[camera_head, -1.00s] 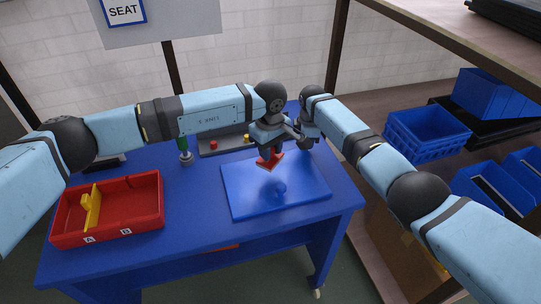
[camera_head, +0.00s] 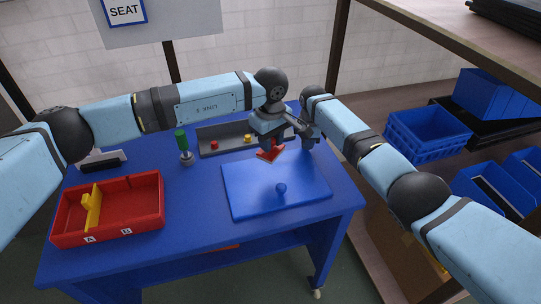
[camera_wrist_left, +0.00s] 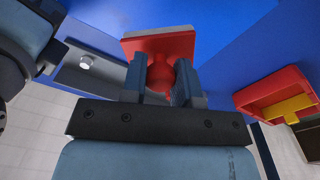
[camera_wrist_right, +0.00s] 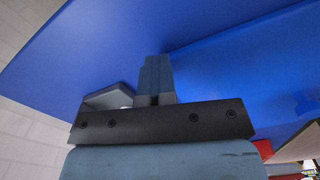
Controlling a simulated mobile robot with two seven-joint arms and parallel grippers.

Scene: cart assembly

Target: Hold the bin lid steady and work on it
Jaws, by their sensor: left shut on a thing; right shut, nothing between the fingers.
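The bin lid (camera_head: 250,200) is a flat blue slab with a round blue knob (camera_head: 281,188), lying on the blue table. My left gripper (camera_head: 268,146) is shut on the red knob of a red block (camera_head: 270,155). In the left wrist view the block (camera_wrist_left: 160,47) has a pale grey layer on its far face. It is at the lid's far edge; I cannot tell if it touches. My right gripper (camera_head: 309,141) is shut and empty by the lid's far right, partly behind the left one. In the right wrist view its fingers (camera_wrist_right: 155,75) are together beside the lid's edge.
A red bin (camera_head: 150,205) with a yellow divider stands at the left front. A green-handled tool (camera_head: 182,141) stands upright behind it. A grey tray (camera_head: 232,148) with red and yellow pieces lies at the back. Blue crates (camera_head: 425,135) are on a shelf to the right.

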